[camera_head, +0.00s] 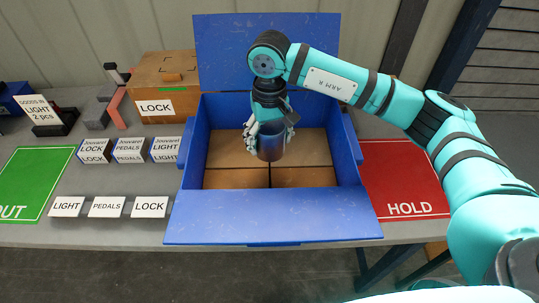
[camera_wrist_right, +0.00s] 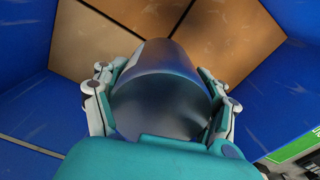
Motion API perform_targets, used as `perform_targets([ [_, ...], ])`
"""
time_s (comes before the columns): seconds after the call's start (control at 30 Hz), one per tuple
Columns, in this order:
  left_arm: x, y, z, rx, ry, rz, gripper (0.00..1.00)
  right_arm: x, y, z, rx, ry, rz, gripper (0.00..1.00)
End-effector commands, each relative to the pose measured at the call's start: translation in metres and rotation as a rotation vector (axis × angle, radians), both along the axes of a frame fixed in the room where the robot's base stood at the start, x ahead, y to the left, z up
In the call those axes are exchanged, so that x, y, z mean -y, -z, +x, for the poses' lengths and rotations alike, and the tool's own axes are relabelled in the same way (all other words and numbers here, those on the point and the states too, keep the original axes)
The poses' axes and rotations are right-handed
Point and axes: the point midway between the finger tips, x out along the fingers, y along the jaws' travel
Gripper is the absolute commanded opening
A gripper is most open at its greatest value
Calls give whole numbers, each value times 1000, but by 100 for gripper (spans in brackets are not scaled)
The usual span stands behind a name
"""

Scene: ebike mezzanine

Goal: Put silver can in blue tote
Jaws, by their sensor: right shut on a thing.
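The silver can (camera_head: 271,146) is in my right gripper (camera_head: 268,130), whose fingers are shut on it from both sides. The can hangs upright over the open blue tote (camera_head: 273,231). In the right wrist view the can (camera_wrist_right: 160,95) sits between the two fingers of the right gripper (camera_wrist_right: 160,100), with the tote's blue walls (camera_wrist_right: 40,110) and brown bottom around it. The can appears above the tote's bottom; the exact gap is hard to tell. My left gripper is not in view.
The tote's flaps are open and its brown bottom (camera_head: 230,150) looks empty. A cardboard LOCK box (camera_head: 160,75) stands to its left. Small label blocks (camera_head: 128,150) and a green OUT mat (camera_head: 35,175) lie further left. A red HOLD mat (camera_head: 400,185) lies right.

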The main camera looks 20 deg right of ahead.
Motion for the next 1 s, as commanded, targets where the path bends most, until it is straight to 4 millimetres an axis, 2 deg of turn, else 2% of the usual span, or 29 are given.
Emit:
perform_targets([
  [0.03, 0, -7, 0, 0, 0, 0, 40, 0, 5, -1, -2, 1, 1, 15],
  [0.33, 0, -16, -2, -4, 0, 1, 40, 0, 34, -1, 0, -1, 0, 15],
  [0.5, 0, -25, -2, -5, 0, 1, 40, -1, 56, 0, 0, 1, 1, 15],
  [0.87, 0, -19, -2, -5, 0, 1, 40, 0, 63, 0, 4, 0, 1, 15],
  [0.9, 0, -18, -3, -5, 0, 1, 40, 0, 64, 0, 2, 0, 0, 72],
  [1.0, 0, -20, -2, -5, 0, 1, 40, 0, 63, 0, 2, 0, 0, 85],
])
